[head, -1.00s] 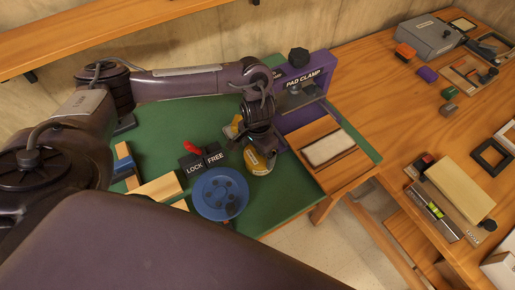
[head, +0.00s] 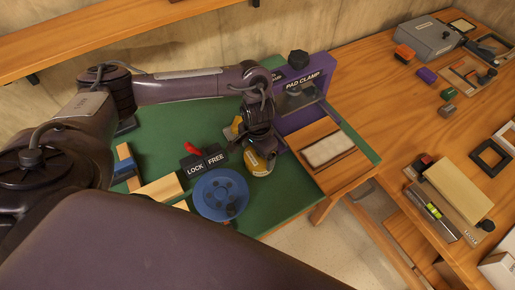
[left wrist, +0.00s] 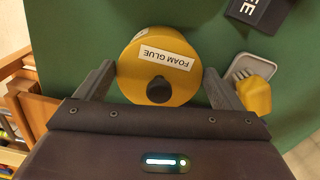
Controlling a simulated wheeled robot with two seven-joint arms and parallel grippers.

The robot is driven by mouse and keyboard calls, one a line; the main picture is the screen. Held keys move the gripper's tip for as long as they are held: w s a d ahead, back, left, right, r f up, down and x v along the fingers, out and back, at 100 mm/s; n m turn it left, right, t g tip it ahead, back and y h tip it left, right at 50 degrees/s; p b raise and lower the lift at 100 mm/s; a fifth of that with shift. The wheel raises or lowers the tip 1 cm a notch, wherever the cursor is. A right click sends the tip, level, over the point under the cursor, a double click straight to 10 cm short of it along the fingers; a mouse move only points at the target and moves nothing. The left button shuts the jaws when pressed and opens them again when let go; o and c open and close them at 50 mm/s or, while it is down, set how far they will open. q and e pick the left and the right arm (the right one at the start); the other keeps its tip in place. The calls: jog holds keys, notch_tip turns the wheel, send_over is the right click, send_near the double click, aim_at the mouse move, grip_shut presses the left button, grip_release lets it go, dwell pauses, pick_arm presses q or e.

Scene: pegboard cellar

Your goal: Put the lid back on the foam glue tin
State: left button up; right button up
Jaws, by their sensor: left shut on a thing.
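My left gripper (head: 262,150) points down over the green mat. In the left wrist view its two fingers (left wrist: 159,80) sit wide apart, on either side of a round yellow lid (left wrist: 136,72) with a dark knob. A white "FOAM GLUE" label (left wrist: 166,58) shows upside down on the yellow. In the head view the yellow round part (head: 257,166) shows below the gripper, partly covered by it. I cannot tell the tin's body from the lid, or whether the lid is seated. My right gripper is not in view.
A yellow spreader (left wrist: 257,95) lies close beside the right finger. A LOCK/FREE block (head: 205,163) with a red lever and a blue disc (head: 219,195) are left of the gripper. The purple pad clamp (head: 297,112) and a wooden tray (head: 336,169) stand to the right.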

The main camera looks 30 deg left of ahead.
pick_arm(q)
jog(key=o, duration=0.7)
jog(key=shift+r, duration=0.1)
jog(key=shift+r+p, duration=3.45)
jog(key=shift+p, duration=0.85)
grip_shut()
